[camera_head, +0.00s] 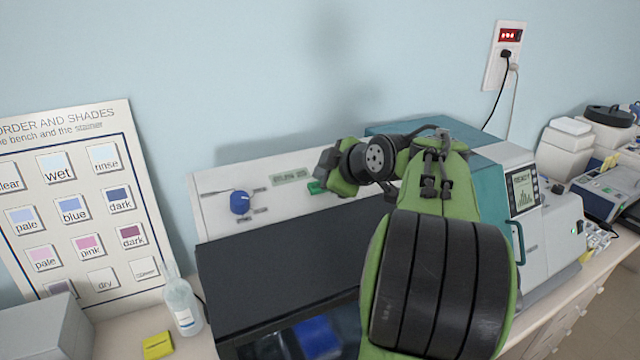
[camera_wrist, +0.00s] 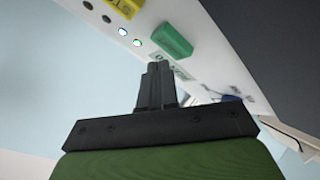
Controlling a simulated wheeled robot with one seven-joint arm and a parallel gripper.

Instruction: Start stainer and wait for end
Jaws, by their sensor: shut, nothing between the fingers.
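The stainer has a pale control panel (camera_head: 215,190) and a black lid (camera_head: 290,255), which looks closed. A blue knob (camera_head: 240,202) and a green button (camera_head: 316,187) sit on the panel, beside a small label. In the wrist view the green button (camera_wrist: 172,40) is just beyond the tips of my gripper (camera_wrist: 155,68). A yellow part with cut-off lettering (camera_wrist: 124,8) is beside it. Two small lamps glow, one bluish white (camera_wrist: 122,31) and one green (camera_wrist: 137,42); two others are dark. My gripper is shut and empty. I cannot tell whether its tips touch the panel.
A teal and grey instrument with a lit screen (camera_head: 523,190) stands at the right, behind my arm. A squeeze bottle (camera_head: 182,305) and a yellow block (camera_head: 158,345) are at the front left. A colour chart (camera_head: 85,200) leans on the wall.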

